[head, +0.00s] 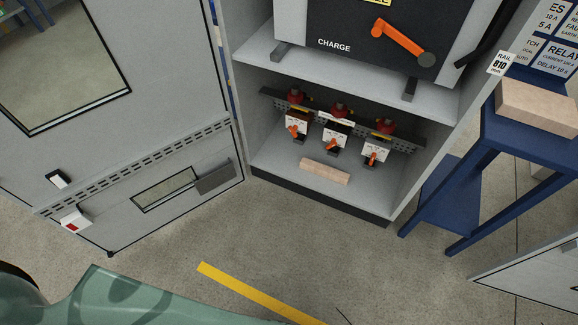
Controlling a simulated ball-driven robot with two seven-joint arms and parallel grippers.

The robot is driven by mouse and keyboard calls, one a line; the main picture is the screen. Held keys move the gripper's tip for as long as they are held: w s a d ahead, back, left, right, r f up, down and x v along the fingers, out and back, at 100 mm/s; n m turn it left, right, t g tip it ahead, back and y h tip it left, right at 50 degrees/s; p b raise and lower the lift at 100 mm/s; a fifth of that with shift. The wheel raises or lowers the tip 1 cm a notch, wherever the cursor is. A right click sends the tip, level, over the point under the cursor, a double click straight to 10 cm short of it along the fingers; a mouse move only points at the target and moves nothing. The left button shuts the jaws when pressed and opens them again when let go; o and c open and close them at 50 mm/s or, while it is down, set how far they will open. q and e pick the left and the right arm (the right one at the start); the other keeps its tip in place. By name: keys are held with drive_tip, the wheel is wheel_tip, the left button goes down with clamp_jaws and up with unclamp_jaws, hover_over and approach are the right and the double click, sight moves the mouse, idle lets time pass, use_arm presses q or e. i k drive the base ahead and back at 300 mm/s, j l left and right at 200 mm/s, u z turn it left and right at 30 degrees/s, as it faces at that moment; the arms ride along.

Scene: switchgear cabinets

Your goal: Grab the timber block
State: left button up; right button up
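A pale timber block (325,172) lies flat on the floor of the open cabinet (284,163), near its front edge and below a row of switches. A second, larger-looking pale wooden block (538,106) lies on top of a blue stand (520,138) at the right. I cannot tell from the picture alone which of the two is meant. Neither of my grippers shows in the head view, and nothing touches either block.
Three switches with orange handles (336,141) sit on a rail above the cabinet floor. A charge unit with an orange lever (398,42) stands on the shelf above. The open grey door (110,130) is at the left. Concrete floor with a yellow stripe (262,295) lies clear in front.

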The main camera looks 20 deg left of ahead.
sight(326, 172)
drive_tip(key=i+j+z, duration=0.15)
drive_tip(key=z, duration=0.3)
drive_tip(key=i+j+z, duration=0.15)
drive_tip(key=j+z, duration=0.3)
drive_tip(key=i+j, duration=0.95)
drive_tip(key=i, duration=0.15)
